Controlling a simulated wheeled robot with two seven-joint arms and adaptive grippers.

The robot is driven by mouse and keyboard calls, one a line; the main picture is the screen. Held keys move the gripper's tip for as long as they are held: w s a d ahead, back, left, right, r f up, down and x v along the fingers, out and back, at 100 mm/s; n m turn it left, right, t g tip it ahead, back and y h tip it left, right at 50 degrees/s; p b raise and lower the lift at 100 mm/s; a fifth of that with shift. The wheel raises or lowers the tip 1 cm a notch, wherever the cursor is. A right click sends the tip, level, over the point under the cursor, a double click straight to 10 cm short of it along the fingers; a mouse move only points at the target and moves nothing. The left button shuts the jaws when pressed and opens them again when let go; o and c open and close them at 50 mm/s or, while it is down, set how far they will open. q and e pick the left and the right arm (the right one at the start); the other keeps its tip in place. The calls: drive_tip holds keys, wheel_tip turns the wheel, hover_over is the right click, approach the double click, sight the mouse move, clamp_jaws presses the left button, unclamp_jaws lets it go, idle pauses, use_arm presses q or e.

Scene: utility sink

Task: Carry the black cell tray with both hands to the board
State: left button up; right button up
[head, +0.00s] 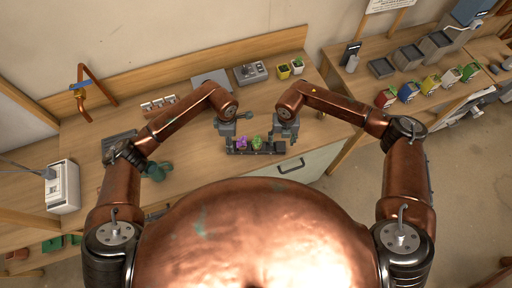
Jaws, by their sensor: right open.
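The black cell tray (266,152) lies at the front edge of the wooden bench, with a purple plant (241,143) and a green plant (257,142) in it. My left gripper (229,143) points down at the tray's left end; its fingers are too small to tell whether they touch it. My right gripper (287,140) is open at the tray's right end. A flat grey board (211,78) lies farther back on the bench, partly behind my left arm.
A grey device (251,72) and small yellow (283,71) and white (297,66) pots stand at the back. A labelled rack (158,104) is left of the board. A dark green watering can (155,171) and a white box (62,187) stand at left. Bench between tray and board looks mostly clear.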

sight(281, 146)
use_arm(q)
drive_tip(key=shift+f, duration=2.7)
use_arm(e)
drive_tip(key=shift+f, duration=2.7)
use_arm(q)
drive_tip(key=c, duration=1.3)
use_arm(e)
drive_tip(key=c, duration=1.3)
